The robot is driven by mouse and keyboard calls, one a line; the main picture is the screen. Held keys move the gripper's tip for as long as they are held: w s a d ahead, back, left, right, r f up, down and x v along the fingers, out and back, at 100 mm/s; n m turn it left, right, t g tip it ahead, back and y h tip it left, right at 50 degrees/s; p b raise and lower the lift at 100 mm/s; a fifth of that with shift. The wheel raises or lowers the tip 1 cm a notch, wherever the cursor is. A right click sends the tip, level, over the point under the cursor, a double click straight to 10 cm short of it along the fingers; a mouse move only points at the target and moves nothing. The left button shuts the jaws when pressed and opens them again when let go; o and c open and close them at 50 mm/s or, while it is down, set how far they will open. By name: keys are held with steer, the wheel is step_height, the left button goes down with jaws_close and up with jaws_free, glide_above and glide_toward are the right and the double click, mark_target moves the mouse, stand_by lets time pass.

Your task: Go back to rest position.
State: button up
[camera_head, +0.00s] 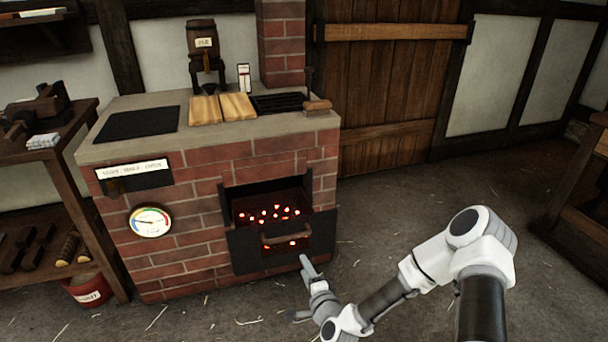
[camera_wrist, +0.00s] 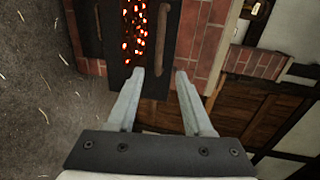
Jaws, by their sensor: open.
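My gripper (camera_wrist: 160,75) is open and empty in the wrist view, its two fingers apart with nothing between them. In the head view my gripper (camera_head: 303,287) hangs low in front of the brick stove (camera_head: 190,215), near its open firebox. The firebox door (camera_head: 285,243) is a dark metal panel with a handle (camera_head: 287,236). Glowing coals (camera_head: 268,213) lie inside the firebox. In the wrist view the coals (camera_wrist: 133,30) and the door handle (camera_wrist: 163,50) show just beyond the fingertips. I cannot tell whether a fingertip touches the door.
A wooden shelf bench (camera_head: 85,190) stands left, with a red bucket (camera_head: 88,290) below it. A workbench (camera_head: 580,190) stands at the right edge. The straw-strewn floor (camera_head: 430,200) between stove and workbench is free. A wooden door (camera_head: 390,90) is behind.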

steer(key=s+d+r+n+g+h, duration=0.1)
steer(key=s+d+r+n+g, duration=0.2)
steer(key=r, duration=0.4)
steer(key=s+d+r+n+g+h, duration=0.2)
steer(key=d+r+n, duration=0.1)
steer(key=r+n, duration=0.35)
steer(key=s+d+r+n+g+h, duration=0.1)
steer(key=s+d+r+n+g, duration=0.2)
steer(key=r, duration=0.4)
steer(key=s+d+r+n, duration=0.1)
steer(key=s+r, duration=0.3)
steer(key=s, duration=0.4)
steer(key=s+d+r+g, duration=0.1)
steer(key=s+d+r, duration=0.1)
steer(key=s+r, duration=0.4)
steer(key=s+d+r+n, duration=0.1)
steer(key=s+r, duration=0.2)
steer(key=s, duration=0.6)
step_height(320, 180, up, 22)
steer(key=p, duration=2.2)
steer(key=shift+w+r+h+p, duration=0.25)
steer(key=shift+w+h+p, duration=0.1)
steer(key=shift+w+h, duration=0.1)
